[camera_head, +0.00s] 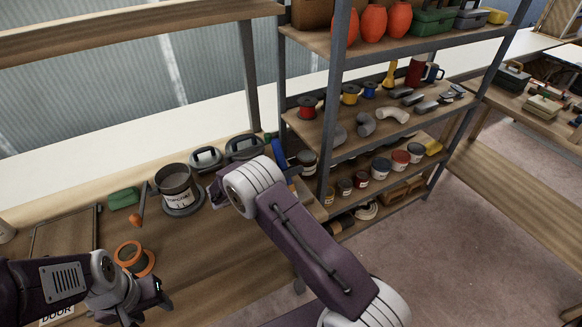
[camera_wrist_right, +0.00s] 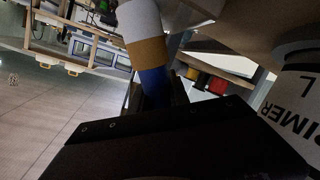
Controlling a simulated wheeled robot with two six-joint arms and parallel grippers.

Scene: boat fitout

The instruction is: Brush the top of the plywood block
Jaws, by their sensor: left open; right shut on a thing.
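My right gripper (camera_wrist_right: 153,100) is shut on a round blue handle (camera_wrist_right: 155,86). In the right wrist view, this brush-like tool continues into a tan band (camera_wrist_right: 147,51) and a white part that runs out of the top of the frame. Its far end is not visible. In the head view my right wrist hides the right fingertips. My left gripper (camera_head: 150,298) is open and empty, low over the left bench. I cannot make out the plywood block with certainty in either view.
A topcoat can (camera_head: 177,190) stands on the bench (camera_head: 205,255), near a green block (camera_head: 124,198) and an orange ring (camera_head: 134,258). A primer can (camera_wrist_right: 300,92) is close beside the right gripper. A loaded shelf rack (camera_head: 335,100) stands behind my right arm.

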